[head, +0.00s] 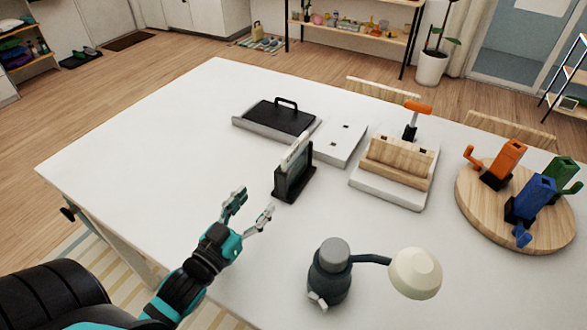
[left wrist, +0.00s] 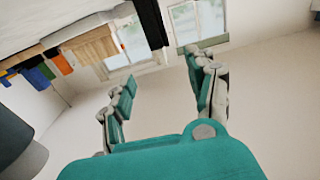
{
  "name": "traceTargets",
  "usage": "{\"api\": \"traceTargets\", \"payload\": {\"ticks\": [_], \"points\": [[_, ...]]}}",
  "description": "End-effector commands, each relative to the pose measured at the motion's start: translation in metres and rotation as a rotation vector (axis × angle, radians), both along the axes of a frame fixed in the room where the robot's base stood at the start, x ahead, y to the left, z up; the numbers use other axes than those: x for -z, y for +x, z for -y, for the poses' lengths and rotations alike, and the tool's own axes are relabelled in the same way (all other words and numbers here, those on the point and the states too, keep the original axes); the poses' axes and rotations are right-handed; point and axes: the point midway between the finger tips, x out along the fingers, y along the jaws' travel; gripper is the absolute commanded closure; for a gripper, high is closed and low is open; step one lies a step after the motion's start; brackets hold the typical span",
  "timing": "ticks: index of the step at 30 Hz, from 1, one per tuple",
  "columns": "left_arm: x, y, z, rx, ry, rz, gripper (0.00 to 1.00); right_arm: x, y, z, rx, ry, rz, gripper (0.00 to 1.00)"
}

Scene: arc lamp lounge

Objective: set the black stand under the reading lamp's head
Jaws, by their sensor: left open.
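The black stand (head: 293,180) is upright near the middle of the white table, with a pale slab-like piece in its top. The reading lamp (head: 329,275) stands at the front right of it. Its cream head (head: 415,273) hangs out to the right over bare table. My left gripper (head: 250,207) is open and empty, to the left and front of the stand and apart from it. In the tilted left wrist view its fingers (left wrist: 163,95) are spread. A dark upright piece (left wrist: 151,22) at the top there looks like the stand. My right gripper is not seen.
Behind the stand are a black handled plate on a grey tray (head: 279,117), a white board (head: 339,143) and a wooden block rack (head: 398,160). A round wooden board (head: 480,225) with coloured holders is at the right. The table's left part is clear.

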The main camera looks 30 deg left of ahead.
Motion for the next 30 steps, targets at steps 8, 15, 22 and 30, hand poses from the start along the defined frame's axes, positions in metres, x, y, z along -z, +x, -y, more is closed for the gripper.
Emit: {"api": "traceTargets", "payload": {"ticks": [8, 15, 22, 30], "points": [[0.003, 0.027, -0.002, -0.012, -0.015, -0.025, 0.43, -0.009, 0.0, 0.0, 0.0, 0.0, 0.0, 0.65], [0.003, 0.079, -0.001, -0.012, -0.014, -0.025, 0.43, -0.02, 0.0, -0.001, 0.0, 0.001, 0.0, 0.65], [0.005, 0.109, 0.001, -0.011, -0.015, -0.027, 0.43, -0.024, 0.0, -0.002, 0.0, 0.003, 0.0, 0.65], [0.003, 0.136, 0.002, -0.01, -0.014, -0.025, 0.43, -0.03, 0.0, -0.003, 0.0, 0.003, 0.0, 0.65]]}}
